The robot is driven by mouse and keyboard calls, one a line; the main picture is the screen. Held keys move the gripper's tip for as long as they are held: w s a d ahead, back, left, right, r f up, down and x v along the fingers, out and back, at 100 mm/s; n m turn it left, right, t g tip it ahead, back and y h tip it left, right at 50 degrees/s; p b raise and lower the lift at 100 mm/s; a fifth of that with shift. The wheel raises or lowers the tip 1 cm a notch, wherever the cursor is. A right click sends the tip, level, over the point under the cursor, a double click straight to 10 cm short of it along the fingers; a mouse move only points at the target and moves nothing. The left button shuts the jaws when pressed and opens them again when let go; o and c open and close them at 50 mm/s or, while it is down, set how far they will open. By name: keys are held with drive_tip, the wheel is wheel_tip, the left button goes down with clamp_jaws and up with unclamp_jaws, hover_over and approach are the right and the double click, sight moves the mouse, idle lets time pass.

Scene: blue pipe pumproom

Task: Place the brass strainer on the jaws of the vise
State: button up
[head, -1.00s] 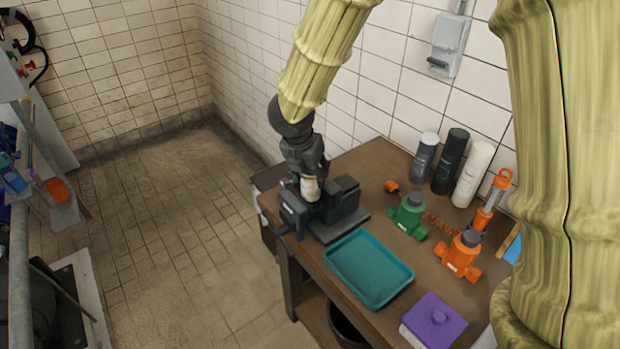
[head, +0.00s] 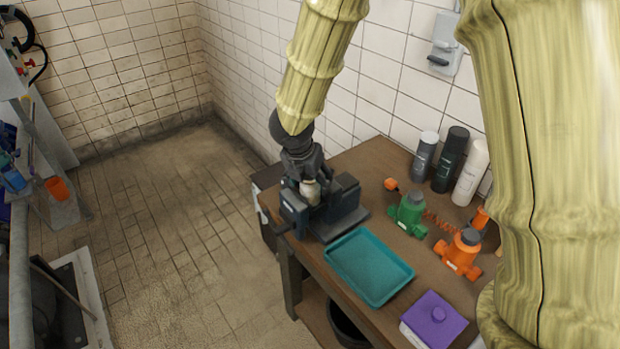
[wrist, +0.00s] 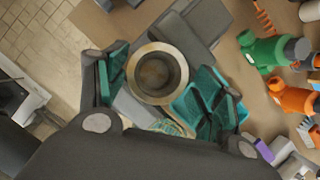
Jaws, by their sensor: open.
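The brass strainer (head: 310,192) is a small pale-gold cup at the dark vise (head: 345,196), near the table's far left corner. In the wrist view the strainer (wrist: 157,73) shows its round brass rim and hollow inside, with the grey vise (wrist: 196,24) beneath and behind it. My gripper (head: 309,180) is right above the vise with its fingers around the strainer. In the wrist view my gripper (wrist: 160,88) is open, its teal-padded fingers either side of the strainer with gaps. The strainer's underside and its contact with the jaws are hidden.
A teal tray (head: 369,266) lies just in front of the vise. A green valve (head: 408,214), an orange valve (head: 459,254) and a purple-topped box (head: 434,320) stand to the right. Three bottles (head: 449,160) stand by the wall. The floor (head: 170,220) left of the table is clear.

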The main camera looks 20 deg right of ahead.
drive_tip(key=shift+r, duration=0.1)
drive_tip(key=shift+a+r, duration=0.1)
drive_tip(key=shift+r, duration=0.1)
drive_tip(key=b+v, duration=0.1)
drive_tip(key=v, duration=1)
drive_tip(key=shift+r, duration=0.25)
